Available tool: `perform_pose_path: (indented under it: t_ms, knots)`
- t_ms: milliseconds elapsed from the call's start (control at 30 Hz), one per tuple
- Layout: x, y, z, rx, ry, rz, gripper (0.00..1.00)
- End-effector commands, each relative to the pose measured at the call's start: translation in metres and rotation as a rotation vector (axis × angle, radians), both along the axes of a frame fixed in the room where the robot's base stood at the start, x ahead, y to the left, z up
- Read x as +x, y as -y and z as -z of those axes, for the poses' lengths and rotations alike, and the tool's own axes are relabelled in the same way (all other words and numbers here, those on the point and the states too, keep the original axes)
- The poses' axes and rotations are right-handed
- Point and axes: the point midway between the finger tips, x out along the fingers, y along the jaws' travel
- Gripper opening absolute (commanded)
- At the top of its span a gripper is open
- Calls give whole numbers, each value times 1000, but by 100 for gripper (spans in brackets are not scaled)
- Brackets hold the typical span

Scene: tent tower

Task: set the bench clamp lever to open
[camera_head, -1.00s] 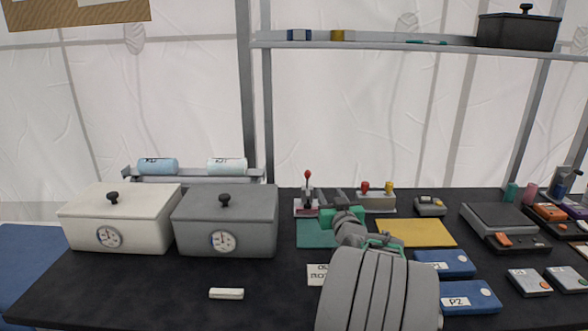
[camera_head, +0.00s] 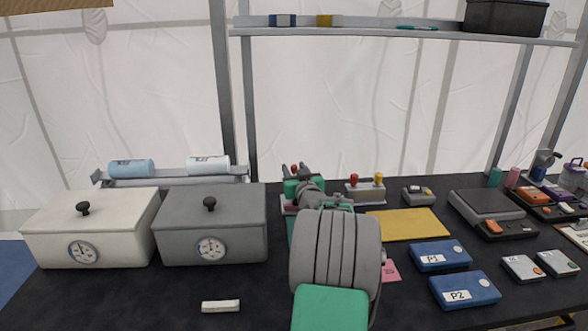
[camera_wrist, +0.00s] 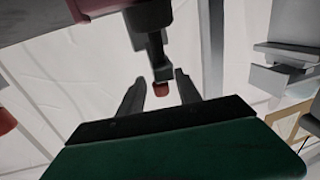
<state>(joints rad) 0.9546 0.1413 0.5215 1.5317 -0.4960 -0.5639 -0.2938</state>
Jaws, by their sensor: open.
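The bench clamp shows in the head view as a small base (camera_head: 290,209) near the back middle of the bench, mostly hidden behind my arm. Its lever's red tip (camera_head: 294,167) shows just at my gripper (camera_head: 294,171). In the wrist view, the dark lever (camera_wrist: 155,48) ends in a red tip (camera_wrist: 161,90). My gripper (camera_wrist: 160,78) is open, with one finger on each side of the red tip and visible gaps on both sides. The lever looks roughly upright; its exact setting cannot be told.
A box with red and yellow knobs (camera_head: 366,193) stands just right of the clamp. A grey lidded box (camera_head: 212,225) is to the left. A yellow mat (camera_head: 408,224) and blue cases (camera_head: 441,254) lie to the right. A shelf (camera_head: 400,36) hangs above.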

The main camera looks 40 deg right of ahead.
Motion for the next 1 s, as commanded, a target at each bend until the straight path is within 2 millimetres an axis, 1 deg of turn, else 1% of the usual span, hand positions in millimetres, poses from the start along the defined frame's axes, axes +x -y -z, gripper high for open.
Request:
perform_pose_path:
  t_ms: [200, 233, 700, 1000]
  knots:
    - [1, 0, 0, 0, 0, -1, 41]
    - [2, 0, 0, 0, 0, -1, 39]
    - [2, -1, 0, 0, 0, -2, 1]
    - [1, 0, 0, 0, 0, -1, 0]
